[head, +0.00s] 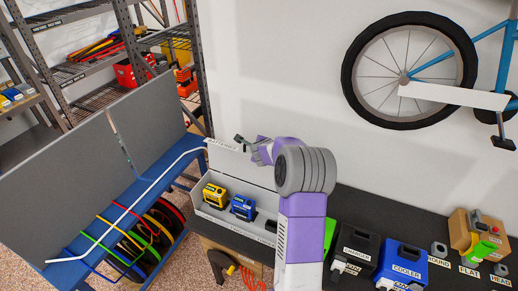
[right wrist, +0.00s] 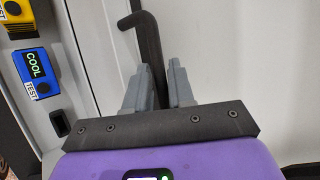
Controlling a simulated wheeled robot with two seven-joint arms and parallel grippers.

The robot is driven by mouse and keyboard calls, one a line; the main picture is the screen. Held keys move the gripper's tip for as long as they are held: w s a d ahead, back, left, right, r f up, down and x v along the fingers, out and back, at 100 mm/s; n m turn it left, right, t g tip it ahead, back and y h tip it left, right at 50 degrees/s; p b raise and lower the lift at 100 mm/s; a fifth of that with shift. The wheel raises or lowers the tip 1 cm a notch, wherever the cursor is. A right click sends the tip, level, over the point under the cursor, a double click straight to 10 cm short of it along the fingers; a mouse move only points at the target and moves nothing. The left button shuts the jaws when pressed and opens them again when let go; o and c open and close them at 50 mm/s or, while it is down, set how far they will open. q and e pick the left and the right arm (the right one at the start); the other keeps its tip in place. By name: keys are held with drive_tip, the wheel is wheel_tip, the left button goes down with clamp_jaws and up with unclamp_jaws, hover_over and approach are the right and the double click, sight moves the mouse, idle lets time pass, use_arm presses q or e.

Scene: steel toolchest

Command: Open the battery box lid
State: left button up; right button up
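The battery box (head: 236,225) is a long white box on the dark bench, with its top open. Its white lid (head: 226,156), lettered BATTERIES, stands raised at the back, partly hidden by my right arm. A yellow battery (head: 214,195) and a blue battery (head: 243,208) stand inside; both also show in the right wrist view. My right gripper (head: 247,146) is at the raised lid. In the right wrist view its fingers (right wrist: 160,78) close on both sides of a black bent handle (right wrist: 148,38). My left gripper is out of view.
A black charger (head: 356,252) and a blue cooler (head: 402,265) stand right of my arm. A blue rack with grey panels (head: 160,115) and coloured hoops is at the left. A bicycle (head: 410,70) hangs on the wall. Wall space above the box is clear.

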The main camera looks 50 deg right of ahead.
drive_tip(key=shift+a+r, duration=0.1)
drive_tip(key=v, duration=0.7)
drive_tip(key=shift+p, duration=0.4)
drive_tip(key=shift+s+a, duration=0.15)
drive_tip(key=w+a+f+n+g+y+b, duration=0.1)
drive_tip(key=a+f+n+y+b, duration=0.25)
drive_tip(key=a+f+n, duration=0.65)
drive_tip(key=w+a+f+n+g+y+b, duration=0.1)
drive_tip(key=a+f+n+y+b, duration=0.3)
drive_tip(key=a+f, duration=1.15)
drive_tip(key=s+a+f+n+g+y+b, duration=0.2)
drive_tip(key=s+a+f+n+b, duration=0.2)
drive_tip(key=s+a+f+n, duration=0.3)
drive_tip(key=s+a+f+n+g+y+b, duration=0.2)
drive_tip(key=s+a+f+n+b, duration=0.2)
drive_tip(key=a+f, duration=1.1)
drive_tip(key=s+n, duration=0.3)
drive_tip(key=s, duration=0.3)
drive_tip(key=shift+s+a+n, duration=0.3)
drive_tip(key=shift+a+n, duration=0.1)
